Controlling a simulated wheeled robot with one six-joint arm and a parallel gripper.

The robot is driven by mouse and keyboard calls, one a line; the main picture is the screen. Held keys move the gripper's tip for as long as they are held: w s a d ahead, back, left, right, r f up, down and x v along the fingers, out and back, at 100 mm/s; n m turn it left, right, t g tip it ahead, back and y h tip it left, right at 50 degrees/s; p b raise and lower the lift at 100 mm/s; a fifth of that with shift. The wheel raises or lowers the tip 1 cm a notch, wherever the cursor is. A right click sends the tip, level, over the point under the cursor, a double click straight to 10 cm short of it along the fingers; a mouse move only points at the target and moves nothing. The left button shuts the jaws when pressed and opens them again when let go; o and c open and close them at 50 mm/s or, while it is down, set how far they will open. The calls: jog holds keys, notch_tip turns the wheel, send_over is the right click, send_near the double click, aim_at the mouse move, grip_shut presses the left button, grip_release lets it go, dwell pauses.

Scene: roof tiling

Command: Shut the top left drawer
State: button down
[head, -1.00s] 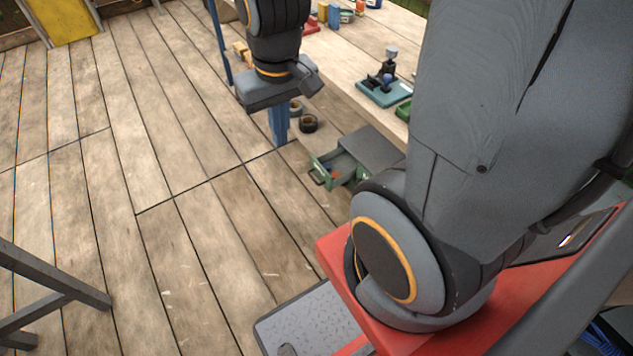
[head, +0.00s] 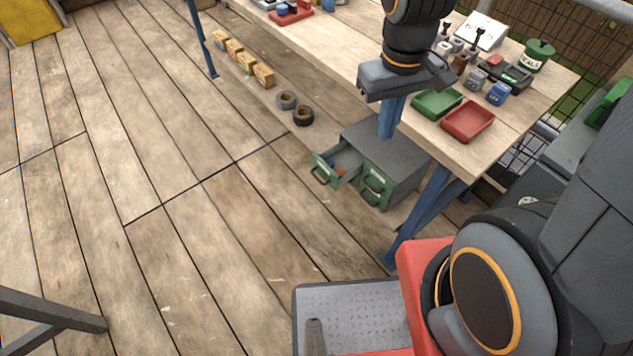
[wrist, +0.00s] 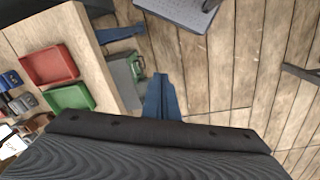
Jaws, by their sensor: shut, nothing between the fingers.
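A grey cabinet (head: 408,160) with green drawer fronts stands under the workbench, and part of it also shows in the wrist view (wrist: 121,82). Its left drawer (head: 347,163) is pulled out, with small red and blue items inside. The drawer front (head: 324,171) has a handle and faces the open floor. The drawer (head: 375,188) to its right is flush with the cabinet. My gripper (head: 387,135) points down with its blue fingers shut and empty. In the head view it overlaps the cabinet top; I cannot tell its height or distance from it. The fingers (wrist: 163,82) also show in the wrist view.
The workbench (head: 335,50) has a blue leg (head: 425,212) right of the cabinet. A green tray (head: 437,103) and a red tray (head: 468,121) lie on top. The plank floor in front is clear.

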jog(key=w+a+f+n+t+h+b, duration=0.25)
jog(key=w+a+f+n+b, duration=0.25)
jog(key=a+f+n+b, duration=0.65)
jog(key=w+a+f+n+t+h+b, duration=0.1)
jog(key=w+a+f+n+h+b, duration=0.3)
jog(key=f+b, duration=0.9)
jog(key=w+a+f+n+t+h+b, duration=0.15)
jog(key=w+a+f+n+b, duration=0.5)
jog(key=f, duration=1.15)
jog(key=w+b+x, duration=0.1)
jog(key=b+x, duration=0.3)
jog(key=x, duration=0.6)
jog(key=shift+r, duration=0.2)
jog(key=shift+d, duration=0.15)
